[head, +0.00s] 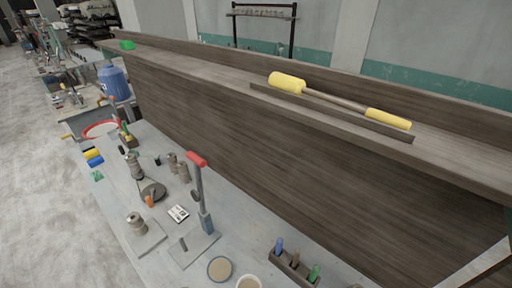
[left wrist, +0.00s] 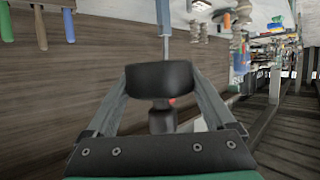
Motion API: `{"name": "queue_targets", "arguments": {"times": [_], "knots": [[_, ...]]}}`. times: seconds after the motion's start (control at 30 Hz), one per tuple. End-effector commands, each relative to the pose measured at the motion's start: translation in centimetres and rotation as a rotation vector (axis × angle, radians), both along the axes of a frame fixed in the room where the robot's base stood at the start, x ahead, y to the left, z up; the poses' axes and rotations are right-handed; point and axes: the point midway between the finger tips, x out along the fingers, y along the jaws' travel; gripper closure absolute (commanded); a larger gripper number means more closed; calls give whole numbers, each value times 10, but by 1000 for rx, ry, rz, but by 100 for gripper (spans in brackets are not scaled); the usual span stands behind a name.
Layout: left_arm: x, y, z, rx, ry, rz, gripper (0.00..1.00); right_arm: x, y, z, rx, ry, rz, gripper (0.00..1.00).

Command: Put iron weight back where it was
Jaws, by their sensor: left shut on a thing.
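In the left wrist view my left gripper (left wrist: 160,98) is shut on a black thing (left wrist: 160,76), which looks like the iron weight. It sits between the two grey fingers, with a narrower dark part below its wide block. Its far side and what lies under it are hidden. Neither gripper shows in the head view, and I see no iron weight on the table there. My right gripper is in neither view.
A red-handled lever (head: 199,185) stands upright on the table (head: 165,265). A tool holder (head: 292,268) and several clay-coloured pieces are near it. A yellow-ended roller (head: 338,102) lies on the raised wooden ledge (head: 230,70). A blue jug (head: 115,84) stands at the left.

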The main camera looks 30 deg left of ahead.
Motion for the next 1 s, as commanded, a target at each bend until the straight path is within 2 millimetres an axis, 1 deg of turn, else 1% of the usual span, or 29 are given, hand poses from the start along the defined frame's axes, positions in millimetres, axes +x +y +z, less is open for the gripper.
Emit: {"name": "queue_targets", "arguments": {"times": [0.03, 0.17, 0.3, 0.43, 0.57, 0.7, 0.8, 1.0], "knots": [[5, 3, 14, 1, -5, 20, 100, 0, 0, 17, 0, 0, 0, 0], [17, 3, 19, 0, -5, 40, 100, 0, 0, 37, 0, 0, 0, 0], [35, -13, 24, 3, -2, 5, 100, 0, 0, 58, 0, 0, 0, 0], [58, -26, 31, 2, -3, -94, 100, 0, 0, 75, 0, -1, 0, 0], [79, -44, 38, 2, -7, -224, 100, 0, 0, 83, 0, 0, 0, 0], [91, -62, 40, 0, -6, -345, 100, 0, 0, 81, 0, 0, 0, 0], [96, -73, 43, 1, -10, -419, 100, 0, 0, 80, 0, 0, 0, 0], [101, -83, 51, 4, -12, -512, 100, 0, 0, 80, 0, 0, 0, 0]]}}
